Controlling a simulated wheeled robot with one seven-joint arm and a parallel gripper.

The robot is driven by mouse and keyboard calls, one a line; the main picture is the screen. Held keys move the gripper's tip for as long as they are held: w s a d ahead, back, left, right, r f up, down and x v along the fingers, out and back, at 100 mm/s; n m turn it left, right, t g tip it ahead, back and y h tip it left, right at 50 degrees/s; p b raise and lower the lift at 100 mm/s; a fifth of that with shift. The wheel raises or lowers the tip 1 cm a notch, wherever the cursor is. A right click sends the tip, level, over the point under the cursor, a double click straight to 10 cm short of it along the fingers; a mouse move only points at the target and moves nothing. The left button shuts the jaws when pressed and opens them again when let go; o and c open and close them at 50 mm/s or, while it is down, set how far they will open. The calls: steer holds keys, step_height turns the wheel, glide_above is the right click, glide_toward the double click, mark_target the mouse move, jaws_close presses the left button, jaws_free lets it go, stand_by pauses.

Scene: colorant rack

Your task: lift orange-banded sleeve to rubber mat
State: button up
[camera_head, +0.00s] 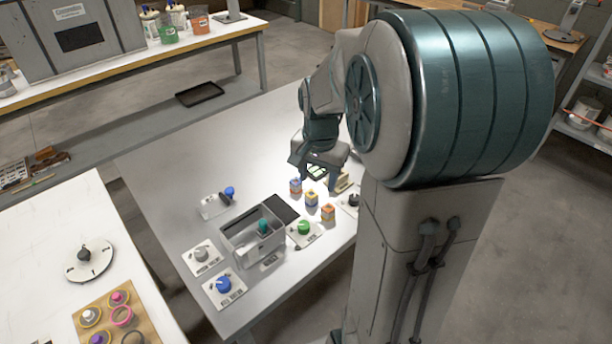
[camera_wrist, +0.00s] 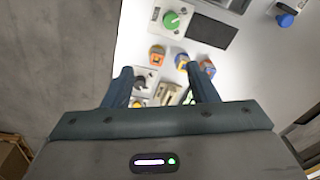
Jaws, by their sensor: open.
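Three small cube-like sleeves stand apart in a row on the white table. The nearest sleeve (camera_head: 328,212) looks mostly orange and also shows in the wrist view (camera_wrist: 157,54). The middle sleeve (camera_head: 311,198) looks blue and yellow, and the far one (camera_head: 295,186) mixes orange and blue. The bands are too small to tell for sure which is orange-banded. The dark rubber mat (camera_head: 280,208) lies bare left of the row; it also shows in the wrist view (camera_wrist: 212,32). My gripper (camera_wrist: 160,70) is open and empty, above the table beside the sleeves.
A grey open bin (camera_head: 240,240) stands left of the sleeves. A green knob on a plate (camera_head: 304,228) sits close to the nearest sleeve. Blue (camera_head: 224,285) and grey (camera_head: 201,255) knobs stand by the front left edge. The table's far left is clear.

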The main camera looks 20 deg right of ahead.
steer(key=w+d+f+m+g, duration=0.1)
steer(key=w+d+f+m, duration=0.3)
steer(key=w+d, duration=0.1)
steer(key=p, duration=0.1)
glide_above(328, 209)
step_height(328, 209, down, 9)
steer(key=shift+w+f, duration=0.15)
steer(key=shift+s+f+p, duration=0.2)
steer(key=shift+f+p, duration=0.6)
steer(key=shift+f, duration=1.9)
steer(key=c, duration=1)
